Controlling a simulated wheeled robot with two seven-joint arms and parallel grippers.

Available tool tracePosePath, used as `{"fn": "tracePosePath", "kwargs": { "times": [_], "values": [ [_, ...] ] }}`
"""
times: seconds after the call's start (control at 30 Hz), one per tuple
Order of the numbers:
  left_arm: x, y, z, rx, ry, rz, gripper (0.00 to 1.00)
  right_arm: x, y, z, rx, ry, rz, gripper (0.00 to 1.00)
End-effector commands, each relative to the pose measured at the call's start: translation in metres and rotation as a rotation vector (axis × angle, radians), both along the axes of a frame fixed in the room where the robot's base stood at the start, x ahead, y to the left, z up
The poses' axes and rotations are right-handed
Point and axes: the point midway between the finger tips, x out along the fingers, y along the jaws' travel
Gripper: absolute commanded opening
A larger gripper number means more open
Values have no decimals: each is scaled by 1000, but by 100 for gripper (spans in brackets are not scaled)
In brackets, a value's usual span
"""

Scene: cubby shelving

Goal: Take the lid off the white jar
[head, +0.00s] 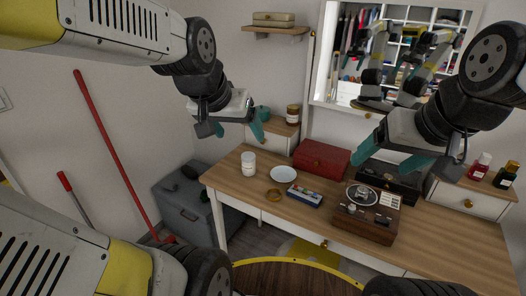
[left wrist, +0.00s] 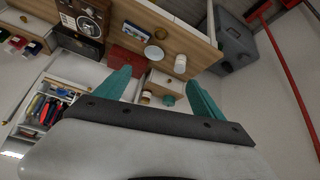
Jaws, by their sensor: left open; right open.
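The white jar (head: 248,163) stands upright on the wooden desk, near its left end. It also shows in the left wrist view (left wrist: 180,63). Its top is pale, and I cannot make out the seam between lid and body. My left gripper (head: 236,129) is open and empty, raised in the air and appearing above the jar in the head view. Its teal fingers also show in the left wrist view (left wrist: 160,90), apart from the jar. My right gripper (head: 389,157) is open and empty, raised over the right side of the desk.
Close to the jar are a white plate (head: 283,174), a brass-coloured ring-shaped item (head: 274,195) and a small blue box (head: 304,198). A red box (head: 321,158) and a wooden record player (head: 364,222) stand farther right. A grey chest (head: 186,208) stands left of the desk.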

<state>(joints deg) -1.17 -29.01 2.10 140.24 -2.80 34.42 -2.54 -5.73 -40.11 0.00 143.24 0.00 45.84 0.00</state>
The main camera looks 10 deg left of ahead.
Motion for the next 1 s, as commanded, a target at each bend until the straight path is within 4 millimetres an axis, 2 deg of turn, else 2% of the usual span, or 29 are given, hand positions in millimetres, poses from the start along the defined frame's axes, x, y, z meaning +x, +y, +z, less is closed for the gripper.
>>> {"fn": "tracePosePath", "kwargs": {
  "times": [0.17,0.27,0.37,0.5,0.7,0.83,1.0],
  "values": [
    [47,9,-13,47,-32,-10,79,0,0,0,0,0,0,79],
    [83,16,-27,77,-60,-22,79,0,0,0,0,0,0,79],
    [127,25,-49,107,-99,-46,79,0,0,0,0,0,0,79],
    [186,37,-90,132,-163,-85,79,0,0,0,0,0,0,79],
    [252,50,-161,122,-270,-125,79,0,0,0,0,0,0,79],
    [282,58,-213,94,-350,-131,79,0,0,0,0,0,0,79],
    [305,67,-277,42,-466,-104,79,0,0,0,0,0,0,79]
  ]
}}
